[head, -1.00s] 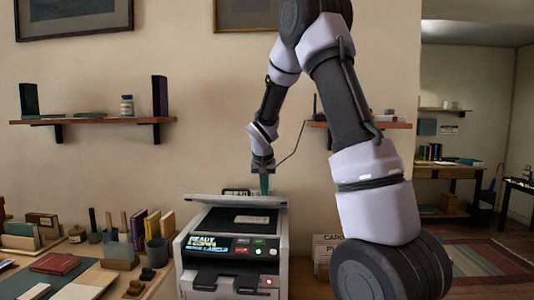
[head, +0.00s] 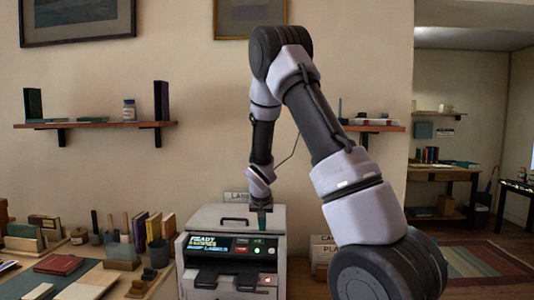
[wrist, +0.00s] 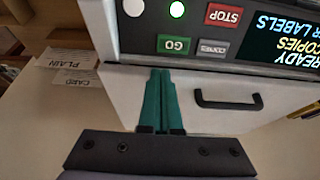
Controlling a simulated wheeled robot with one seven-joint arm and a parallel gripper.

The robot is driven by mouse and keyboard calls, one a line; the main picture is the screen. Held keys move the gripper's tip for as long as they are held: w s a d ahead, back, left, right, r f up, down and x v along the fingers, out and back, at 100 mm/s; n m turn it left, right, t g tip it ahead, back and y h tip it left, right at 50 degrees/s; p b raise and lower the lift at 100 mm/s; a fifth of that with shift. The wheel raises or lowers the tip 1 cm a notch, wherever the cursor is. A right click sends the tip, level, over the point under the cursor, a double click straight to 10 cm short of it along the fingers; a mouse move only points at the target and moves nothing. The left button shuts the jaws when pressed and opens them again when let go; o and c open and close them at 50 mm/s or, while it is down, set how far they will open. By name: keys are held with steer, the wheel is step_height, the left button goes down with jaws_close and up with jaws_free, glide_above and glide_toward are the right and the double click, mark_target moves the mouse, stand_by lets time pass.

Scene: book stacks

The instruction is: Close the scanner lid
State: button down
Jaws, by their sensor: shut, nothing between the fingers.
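The scanner (head: 232,285) stands on the counter, its display reading READY. Its pale lid (head: 215,215) lies down flat over the glass, with a dark handle (head: 235,220) on it. In the wrist view the lid (wrist: 215,118) shows below the button panel, and its handle (wrist: 238,101) is right of my fingers. My gripper (head: 262,222) points down at the lid's right part, its green fingers shut together with nothing between them. In the wrist view my gripper (wrist: 160,78) has its tips over the lid near the panel edge. I cannot tell if they touch it. The glass is hidden.
Books, pots and blocks crowd the counter left of the scanner, with a dark red book (head: 59,265) on a mat. A box with CARD and PLAIN labels (head: 322,250) stands to the right. Wall shelves (head: 95,125) hang behind. A rug (head: 480,262) lies far right.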

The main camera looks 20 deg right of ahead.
steer(key=shift+s+a+f, duration=0.15)
steer(key=shift+s+f, duration=0.25)
steer(key=shift+f, duration=0.2)
steer(key=shift+w+r, duration=0.15)
steer(key=shift+r, duration=0.15)
steer(key=s+a+r+t+y, duration=0.2)
steer(key=s+r+y, duration=0.1)
steer(key=s+r, duration=2.7)
steer(key=shift+s+a+t+y, duration=0.35)
steer(key=shift+s+t+y, duration=0.05)
steer(key=shift+s, duration=0.4)
